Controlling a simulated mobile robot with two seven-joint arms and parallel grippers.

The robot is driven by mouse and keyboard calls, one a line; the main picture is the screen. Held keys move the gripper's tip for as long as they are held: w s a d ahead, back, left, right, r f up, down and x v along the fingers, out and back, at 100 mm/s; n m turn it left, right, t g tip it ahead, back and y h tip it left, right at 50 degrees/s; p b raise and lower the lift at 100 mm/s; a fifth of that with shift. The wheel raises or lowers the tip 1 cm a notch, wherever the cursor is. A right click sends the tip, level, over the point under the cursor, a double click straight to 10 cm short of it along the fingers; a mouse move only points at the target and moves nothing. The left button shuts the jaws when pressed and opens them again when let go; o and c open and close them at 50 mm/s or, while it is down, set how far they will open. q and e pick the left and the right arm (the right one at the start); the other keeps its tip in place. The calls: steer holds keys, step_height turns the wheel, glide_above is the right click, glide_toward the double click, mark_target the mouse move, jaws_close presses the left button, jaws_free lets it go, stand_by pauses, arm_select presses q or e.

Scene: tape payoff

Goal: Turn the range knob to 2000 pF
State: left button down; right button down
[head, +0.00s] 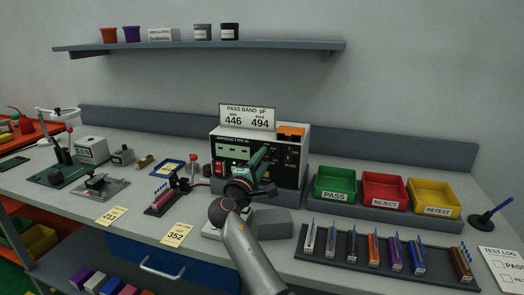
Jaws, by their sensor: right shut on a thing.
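The capacitance meter (231,138) is a box with a black front panel, standing at the back middle of the bench. My right gripper (259,160) is up against the middle of its front panel, shut on the range knob. The gripper and wrist cover the knob, so its pointer and the 2000 pF mark cannot be read. A red switch sits at the panel's lower left. My left gripper is not in view.
A pass band sign (247,117) stands on the meter, beside an orange piece. Green (335,195), red (385,204) and yellow (434,212) bins stand at right. A dark rack (345,262) of several parts lies in front. Small fixtures and yellow cards fill the left.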

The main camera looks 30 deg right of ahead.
steer(key=shift+r+n+p, duration=0.15)
steer(key=shift+n+p, duration=0.3)
steer(key=shift+n, duration=0.15)
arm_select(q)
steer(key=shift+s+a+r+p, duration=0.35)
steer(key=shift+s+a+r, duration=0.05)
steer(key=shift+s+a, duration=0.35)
arm_select(e)
steer(key=shift+n, duration=0.5)
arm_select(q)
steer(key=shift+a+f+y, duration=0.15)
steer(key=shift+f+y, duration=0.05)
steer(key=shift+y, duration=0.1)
arm_select(e)
steer(key=c, duration=0.9)
jaws_free()
steer(key=o, duration=0.3)
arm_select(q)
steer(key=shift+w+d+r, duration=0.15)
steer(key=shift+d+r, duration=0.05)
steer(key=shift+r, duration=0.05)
arm_select(e)
steer(key=shift+o, duration=0.4)
steer(key=shift+f, duration=0.2)
